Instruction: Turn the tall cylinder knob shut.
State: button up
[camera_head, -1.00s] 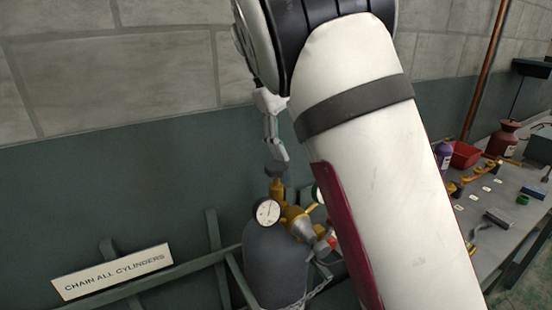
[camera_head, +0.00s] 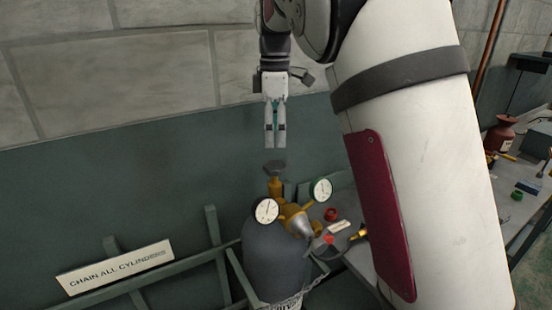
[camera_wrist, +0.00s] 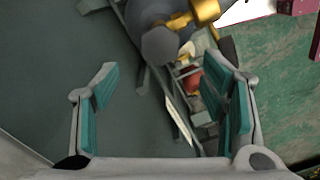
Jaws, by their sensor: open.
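The tall grey cylinder (camera_head: 272,262) stands at the lower middle of the head view, with a brass valve on top. Its dark round knob (camera_head: 275,168) caps the valve stem. In the wrist view the knob (camera_wrist: 160,44) shows from above, at the top middle. My gripper (camera_head: 275,146) points down and hangs just above the knob, apart from it. In the wrist view its two teal-padded fingers (camera_wrist: 168,95) are spread apart with nothing between them. The knob lies beyond the fingertips there.
Two round gauges, one left (camera_head: 266,210) and one right (camera_head: 320,190), flank the valve. A green rack rail with a sign (camera_head: 115,270) runs in front at left. A bench (camera_head: 365,250) with small items stands at right. The wall is behind.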

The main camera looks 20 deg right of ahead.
aim_at(275, 165)
notch_tip(275, 165, down, 8)
jog(key=shift+f+p, duration=0.15)
jog(key=shift+p, duration=0.65)
jog(key=c, duration=1.1)
